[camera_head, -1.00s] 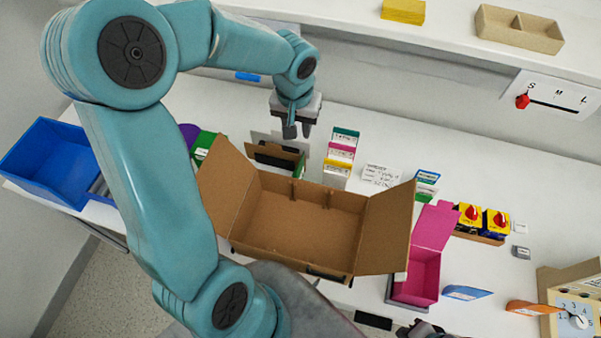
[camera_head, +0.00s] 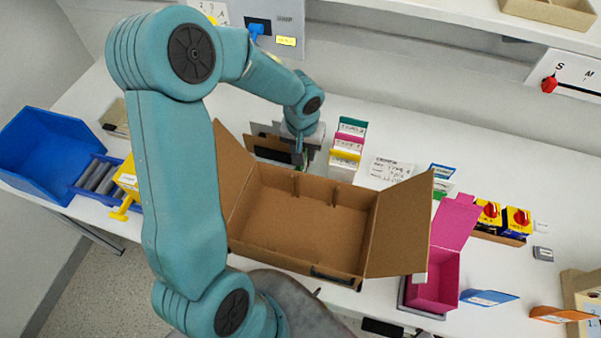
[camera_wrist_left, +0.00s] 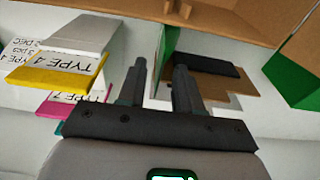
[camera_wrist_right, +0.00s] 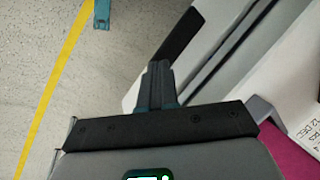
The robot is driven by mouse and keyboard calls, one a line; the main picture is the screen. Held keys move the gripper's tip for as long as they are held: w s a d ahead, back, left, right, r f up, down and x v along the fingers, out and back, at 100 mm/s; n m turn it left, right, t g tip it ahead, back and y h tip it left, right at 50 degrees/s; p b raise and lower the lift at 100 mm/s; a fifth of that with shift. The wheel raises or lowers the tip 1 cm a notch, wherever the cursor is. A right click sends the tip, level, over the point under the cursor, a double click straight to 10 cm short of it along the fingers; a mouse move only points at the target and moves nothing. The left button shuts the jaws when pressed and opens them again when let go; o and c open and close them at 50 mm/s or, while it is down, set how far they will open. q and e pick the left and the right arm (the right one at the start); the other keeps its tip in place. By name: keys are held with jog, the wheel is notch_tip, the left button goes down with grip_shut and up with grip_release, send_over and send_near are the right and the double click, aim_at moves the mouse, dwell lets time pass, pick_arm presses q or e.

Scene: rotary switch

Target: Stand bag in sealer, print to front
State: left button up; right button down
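My left gripper (camera_head: 300,148) is low behind the open brown carton, at the head view's upper middle. I cannot tell whether this is the sealer or holds the bag; no printed bag is clearly visible. My right gripper (camera_wrist_right: 160,82) has its fingers together and empty, near the table's front edge.
The open carton (camera_head: 292,225) fills the middle front. Coloured labelled cards (camera_head: 347,143) stand right of the left gripper. A pink box (camera_head: 434,284), yellow switches with red knobs (camera_head: 503,217) and a blue bin (camera_head: 48,150) stand around. The back right of the table is mostly clear.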

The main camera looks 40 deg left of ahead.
pick_arm(q)
jog(key=shift+d+r, duration=0.1)
grip_shut()
jog(key=shift+s, duration=0.1)
dwell(1.2)
